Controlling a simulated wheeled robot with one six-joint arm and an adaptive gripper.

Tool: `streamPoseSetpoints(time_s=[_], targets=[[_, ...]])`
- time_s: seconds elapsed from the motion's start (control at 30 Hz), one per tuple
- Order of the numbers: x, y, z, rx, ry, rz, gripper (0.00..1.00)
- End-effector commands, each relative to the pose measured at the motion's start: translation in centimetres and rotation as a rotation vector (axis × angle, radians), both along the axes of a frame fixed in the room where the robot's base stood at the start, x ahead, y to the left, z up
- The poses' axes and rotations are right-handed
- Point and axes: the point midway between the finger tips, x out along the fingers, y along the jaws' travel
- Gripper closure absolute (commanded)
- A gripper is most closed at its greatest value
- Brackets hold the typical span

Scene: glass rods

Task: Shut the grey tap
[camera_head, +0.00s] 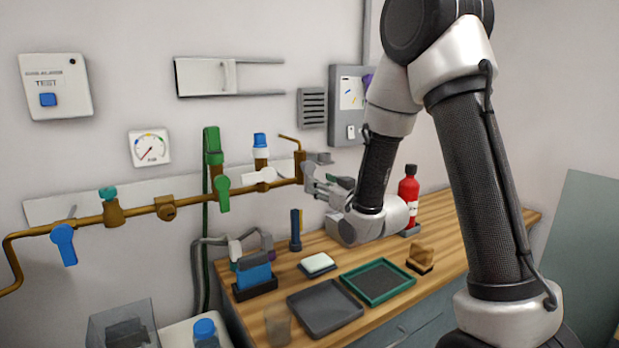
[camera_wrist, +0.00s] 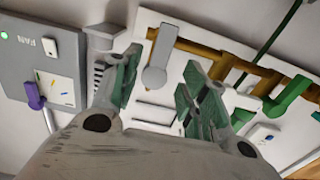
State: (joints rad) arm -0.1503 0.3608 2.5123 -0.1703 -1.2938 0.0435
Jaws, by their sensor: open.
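The grey tap's rounded lever (camera_wrist: 156,65) shows in the wrist view, hanging off a brass pipe (camera_wrist: 208,51). It appears between my two green-padded fingers, with gaps on both sides. My gripper (camera_wrist: 160,76) is open and empty. In the head view my gripper (camera_head: 326,186) is at the right end of the brass pipework, close to the wall. There the grey lever is hard to tell apart from my grey fingers. I cannot tell how far the lever reaches in between the fingers.
On the same pipework are a white tap (camera_head: 260,175), a green tap (camera_head: 222,192) and a blue tap (camera_head: 64,244). A grey fan box (camera_head: 349,104) is on the wall to the right. A red bottle (camera_head: 408,198) and trays stand on the wooden bench (camera_head: 465,222) below.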

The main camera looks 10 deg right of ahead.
Motion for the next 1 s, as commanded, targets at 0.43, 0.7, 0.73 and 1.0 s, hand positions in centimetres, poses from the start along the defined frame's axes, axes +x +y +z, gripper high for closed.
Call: streamPoseSetpoints(time_s=[0.43, 0.7, 0.73, 1.0], targets=[[6.1, 2.0, 0.3, 0.005, -0.012, 0.001, 0.56], [7.3, 2.4, 0.3, 0.005, -0.011, 0.0, 0.56], [7.3, 2.4, 0.3, 0.005, -0.011, 0.0, 0.56], [7.3, 2.4, 0.3, 0.005, -0.011, 0.0, 0.84]])
